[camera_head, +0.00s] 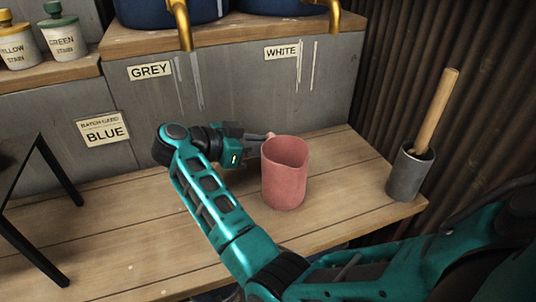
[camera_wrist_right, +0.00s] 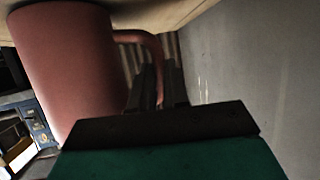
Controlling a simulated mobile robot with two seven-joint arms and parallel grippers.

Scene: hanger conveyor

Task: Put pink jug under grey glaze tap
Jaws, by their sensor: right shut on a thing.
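The pink jug (camera_head: 285,178) is upright over the wooden bench, right of the GREY label and in front of the wall below the WHITE label. My right gripper (camera_head: 262,137) is shut on the jug's handle, at its back left side. In the right wrist view the fingers (camera_wrist_right: 158,90) close around the handle beside the jug's body (camera_wrist_right: 68,65). I cannot tell whether the jug's base touches the bench. The grey glaze tap (camera_head: 182,25) is brass and hangs above the GREY label (camera_head: 150,71), left of the jug. My left gripper is not in view.
The white glaze tap (camera_head: 335,14) is above the WHITE label (camera_head: 282,52). A grey pot (camera_head: 407,174) with a wooden-handled tool stands at the bench's right end. A dark metal frame (camera_head: 50,180) is at left. The bench (camera_head: 130,240) is clear left of the jug.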

